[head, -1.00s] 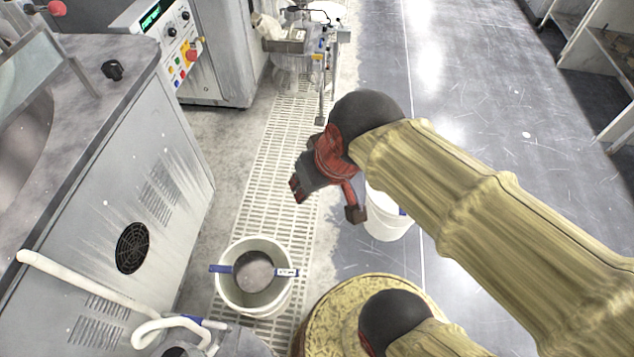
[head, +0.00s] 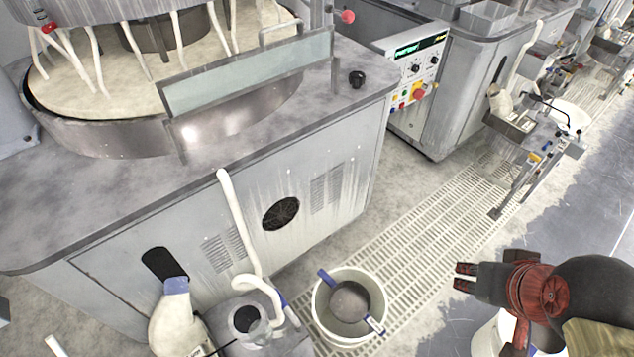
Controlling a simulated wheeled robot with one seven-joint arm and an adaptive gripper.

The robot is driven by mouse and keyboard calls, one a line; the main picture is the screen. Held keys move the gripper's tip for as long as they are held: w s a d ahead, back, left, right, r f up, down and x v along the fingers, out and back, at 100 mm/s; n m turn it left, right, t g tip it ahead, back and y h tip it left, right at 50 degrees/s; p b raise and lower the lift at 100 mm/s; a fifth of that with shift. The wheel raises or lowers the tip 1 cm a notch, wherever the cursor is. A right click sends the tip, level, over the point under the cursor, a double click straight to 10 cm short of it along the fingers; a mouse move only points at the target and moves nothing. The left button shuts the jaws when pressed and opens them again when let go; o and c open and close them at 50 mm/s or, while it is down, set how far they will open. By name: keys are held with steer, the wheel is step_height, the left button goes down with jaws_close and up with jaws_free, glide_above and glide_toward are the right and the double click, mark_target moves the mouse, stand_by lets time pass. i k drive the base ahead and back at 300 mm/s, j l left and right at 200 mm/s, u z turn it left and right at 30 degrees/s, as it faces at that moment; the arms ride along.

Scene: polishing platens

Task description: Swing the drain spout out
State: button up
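I take the cream spout (head: 172,325) with the pale blue collar to be the drain spout. It hangs at the lower left, just below a dark slot (head: 163,262) in the grey cabinet front.
The polishing machine's cabinet (head: 330,240) stands behind. The grated floor strip (head: 420,235) is mostly clear.

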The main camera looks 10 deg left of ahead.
mark_target(285, 306)
steer(key=u, duration=1.65)
steer(key=i+l+u, duration=0.1)
steer(key=l+u, duration=0.35)
steer(key=i+l, duration=0.05)
steer(key=l, duration=0.05)
